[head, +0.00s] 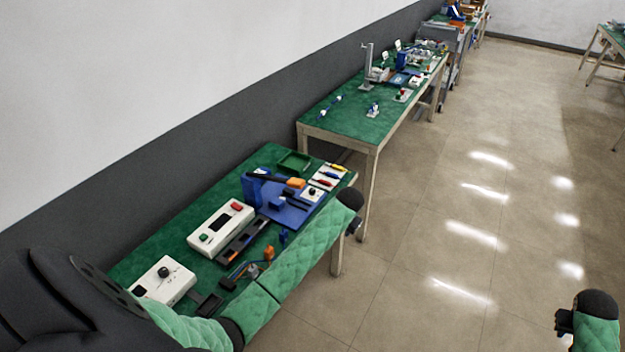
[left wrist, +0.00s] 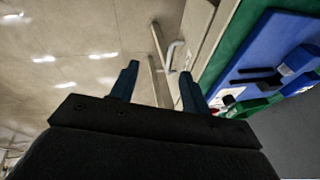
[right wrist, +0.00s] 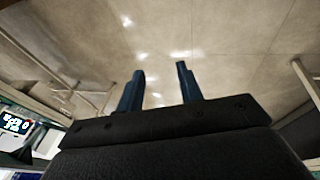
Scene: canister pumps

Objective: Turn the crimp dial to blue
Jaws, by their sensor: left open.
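Two white boxes with black dials lie on the near green bench in the head view: a larger box with a dial (head: 163,272) at the front left, and a small box with a dial (head: 311,192) by the blue fixture. I cannot tell which is the crimp dial, and the colour marks are too small to read. My left gripper (left wrist: 158,72) is open and empty. In the head view, my left arm crosses the bench front and ends near its far right corner. My right gripper (right wrist: 160,70) is open and empty above the floor, far right of the bench.
A second bench (head: 347,124) stands beyond. The floor (head: 450,200) to the right is clear.

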